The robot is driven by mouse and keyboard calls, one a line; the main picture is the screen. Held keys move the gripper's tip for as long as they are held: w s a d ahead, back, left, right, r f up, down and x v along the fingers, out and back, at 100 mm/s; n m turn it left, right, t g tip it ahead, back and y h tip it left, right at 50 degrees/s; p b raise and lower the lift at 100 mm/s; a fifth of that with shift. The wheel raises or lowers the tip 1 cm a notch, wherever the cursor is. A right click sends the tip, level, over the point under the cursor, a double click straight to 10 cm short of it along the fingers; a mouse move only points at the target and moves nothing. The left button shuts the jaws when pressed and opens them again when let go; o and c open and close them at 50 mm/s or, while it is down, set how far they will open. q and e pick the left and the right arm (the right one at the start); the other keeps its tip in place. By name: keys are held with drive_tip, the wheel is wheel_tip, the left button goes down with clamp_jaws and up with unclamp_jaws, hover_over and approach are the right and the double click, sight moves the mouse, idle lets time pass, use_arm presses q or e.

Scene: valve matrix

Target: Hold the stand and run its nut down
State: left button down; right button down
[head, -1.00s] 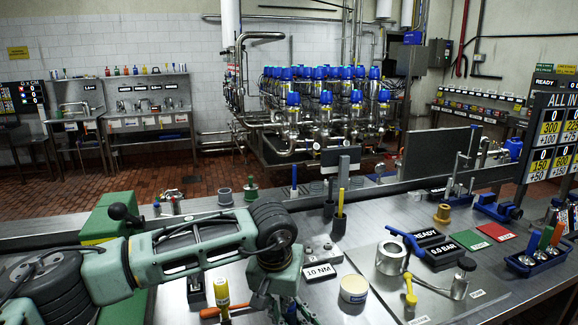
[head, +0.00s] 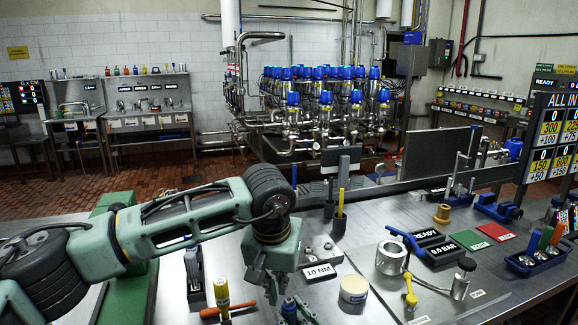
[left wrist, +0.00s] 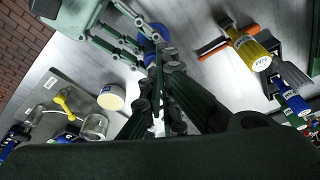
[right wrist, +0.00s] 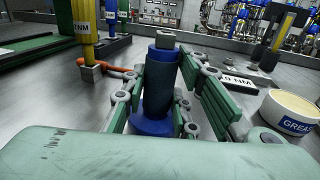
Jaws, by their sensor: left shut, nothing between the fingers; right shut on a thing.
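The blue stand (right wrist: 153,90) is upright on the bench in the right wrist view, with a wide blue base and a grey top piece (right wrist: 165,40). I cannot tell the nut from the stud there. My right gripper (right wrist: 155,105) is shut on the stand, a finger on each side. The stand also shows small at the bottom of the head view (head: 289,305), next to my right gripper (head: 298,314). My left gripper (head: 263,286) is shut and empty, left of and above the stand. In the left wrist view its fingers (left wrist: 162,75) partly cover the stand (left wrist: 150,35).
Further right is a plate (head: 440,280) with metal parts.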

sight(287, 306)
use_arm(q)
drive_tip(key=shift+d+f, duration=0.4)
drive_tip(key=shift+f, duration=0.6)
drive_tip(key=shift+d+f, duration=0.4)
drive_tip(key=shift+f, duration=0.65)
drive_tip(key=shift+d+f, duration=0.4)
drive_tip(key=shift+f, duration=0.6)
drive_tip(key=shift+f, duration=0.1)
drive_tip(key=shift+a, duration=0.45)
